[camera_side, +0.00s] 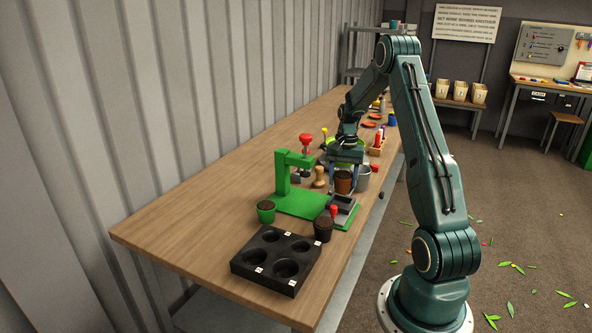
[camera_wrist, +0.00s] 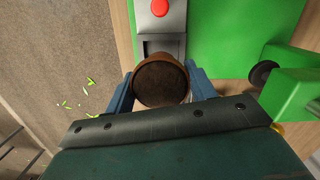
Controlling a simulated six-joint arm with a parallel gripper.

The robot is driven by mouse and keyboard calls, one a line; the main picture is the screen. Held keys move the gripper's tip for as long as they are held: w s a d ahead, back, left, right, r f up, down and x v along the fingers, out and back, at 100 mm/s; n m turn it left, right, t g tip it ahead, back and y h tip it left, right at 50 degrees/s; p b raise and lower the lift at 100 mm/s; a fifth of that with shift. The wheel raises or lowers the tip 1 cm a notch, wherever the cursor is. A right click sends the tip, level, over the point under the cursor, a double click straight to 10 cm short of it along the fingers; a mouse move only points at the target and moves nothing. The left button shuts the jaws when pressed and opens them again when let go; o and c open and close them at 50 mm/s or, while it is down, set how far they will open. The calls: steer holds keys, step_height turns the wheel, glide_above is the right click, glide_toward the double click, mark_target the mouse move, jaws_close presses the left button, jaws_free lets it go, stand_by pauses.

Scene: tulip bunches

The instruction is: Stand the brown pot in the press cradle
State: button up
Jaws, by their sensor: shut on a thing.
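The brown pot (camera_side: 343,182) is upright and filled with dark soil. My gripper (camera_side: 345,167) is shut on it, with one blue finger on each side of the pot (camera_wrist: 160,84) in the wrist view. The grey press cradle (camera_side: 344,209) sits at the right edge of the green press base (camera_side: 300,203), with a red button on it. In the wrist view the pot overlaps the near end of the cradle (camera_wrist: 176,20) and hides part of its dark recess. The pot's underside is hidden, so I cannot tell whether it touches anything.
The green press column (camera_side: 282,172) stands left of the pot, with a wooden stamp (camera_side: 319,177) between. A green pot (camera_side: 266,211), a black pot (camera_side: 323,228) and a black tray (camera_side: 275,259) with round holes are nearer the camera. A grey bucket (camera_side: 362,180) is beside my gripper.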

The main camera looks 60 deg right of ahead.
mark_target(342, 192)
steer(key=shift+f, duration=2.75)
steer(key=shift+f, duration=0.15)
steer(key=o, duration=1)
steer(key=r, duration=0.4)
steer(key=d+r, duration=0.1)
steer(key=r, duration=0.7)
steer(key=shift+w+d+r, duration=0.1)
steer(key=shift+w+d, duration=0.05)
steer(key=shift+d, duration=0.05)
